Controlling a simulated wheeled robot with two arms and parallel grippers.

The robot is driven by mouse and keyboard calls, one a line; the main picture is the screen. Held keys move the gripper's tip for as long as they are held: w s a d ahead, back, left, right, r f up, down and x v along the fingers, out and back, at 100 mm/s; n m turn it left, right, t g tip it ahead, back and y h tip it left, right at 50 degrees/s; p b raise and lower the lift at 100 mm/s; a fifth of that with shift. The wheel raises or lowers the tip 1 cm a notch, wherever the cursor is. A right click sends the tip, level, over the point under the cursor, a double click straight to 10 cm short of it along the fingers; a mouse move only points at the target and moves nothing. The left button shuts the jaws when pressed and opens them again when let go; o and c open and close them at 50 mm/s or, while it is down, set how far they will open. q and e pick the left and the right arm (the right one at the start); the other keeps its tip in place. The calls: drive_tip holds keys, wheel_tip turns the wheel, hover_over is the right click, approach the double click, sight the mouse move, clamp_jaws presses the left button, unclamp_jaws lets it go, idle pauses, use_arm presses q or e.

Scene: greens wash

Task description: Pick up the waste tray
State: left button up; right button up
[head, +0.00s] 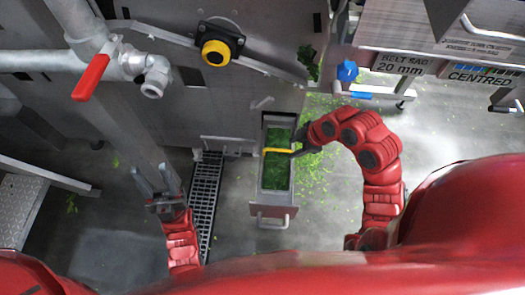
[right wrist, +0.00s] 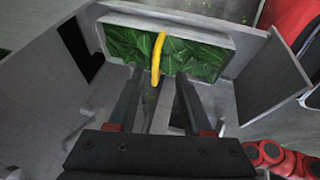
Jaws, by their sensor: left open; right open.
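The waste tray (head: 262,190) is a narrow grey metal box filled with green leaves, low beside the machine. A yellow handle (head: 277,150) arches across it. In the right wrist view the tray (right wrist: 190,23) lies ahead with its yellow handle (right wrist: 157,58) upright over the leaves. My right gripper (head: 293,150) is at the right end of the handle. In the right wrist view its two fingers (right wrist: 157,95) are apart, with the handle in line with the gap between them; I cannot tell if they touch it. My left gripper (head: 156,184) is open and empty, well left of the tray.
A floor drain grate (head: 204,195) runs left of the tray. A drawer front with a bar handle (head: 273,217) is at the tray's near end. A pipe with a red lever (head: 91,77) stands upper left. Loose leaves (head: 315,165) lie on the floor to the right.

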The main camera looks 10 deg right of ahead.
sight(283, 150)
drive_tip(key=b+x, duration=0.1)
drive_tip(key=x, duration=0.2)
drive_tip(key=b+x, duration=0.1)
drive_tip(key=x, duration=0.2)
drive_tip(key=shift+w+a+f+b, duration=0.2)
drive_tip(key=shift+w+a+b, duration=0.05)
drive_tip(key=shift+w+b, duration=0.15)
drive_tip(key=shift+w+a+f, duration=0.15)
drive_tip(key=shift+w+f, duration=0.05)
drive_tip(key=shift+f, duration=0.25)
clamp_jaws()
idle(0.6)
